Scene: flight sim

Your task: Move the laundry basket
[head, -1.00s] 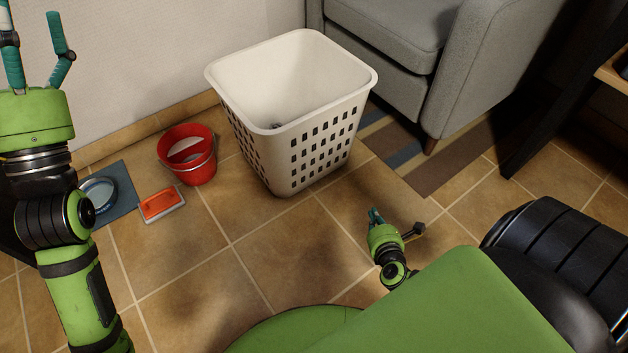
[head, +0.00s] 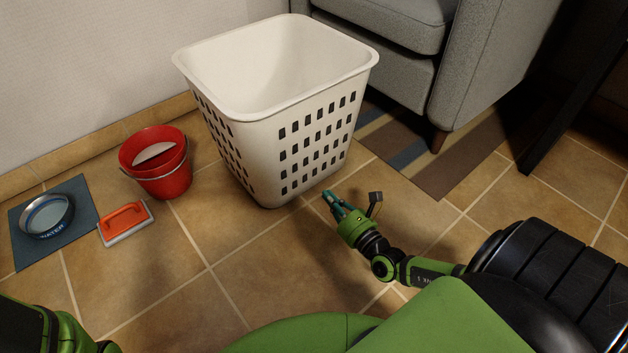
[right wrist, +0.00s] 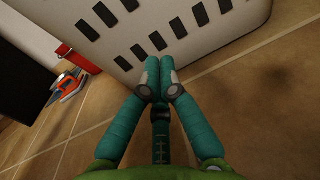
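The laundry basket (head: 240,140) is white plastic with rows of dark slots and stands upright on the tiled floor. Its open top shows no contents. My right gripper (head: 334,201) is low, near the bottom right corner of the basket's front. In the right wrist view, its teal fingers (right wrist: 158,82) meet at the tips with nothing seen between them. The slotted basket wall (right wrist: 130,30) fills the top of that view, just beyond the fingertips. I cannot tell whether they touch it. My left gripper is out of view; only part of that arm shows at bottom left.
A grey armchair (head: 480,70) and striped rug (head: 440,170) are at right. Floor in front is clear.

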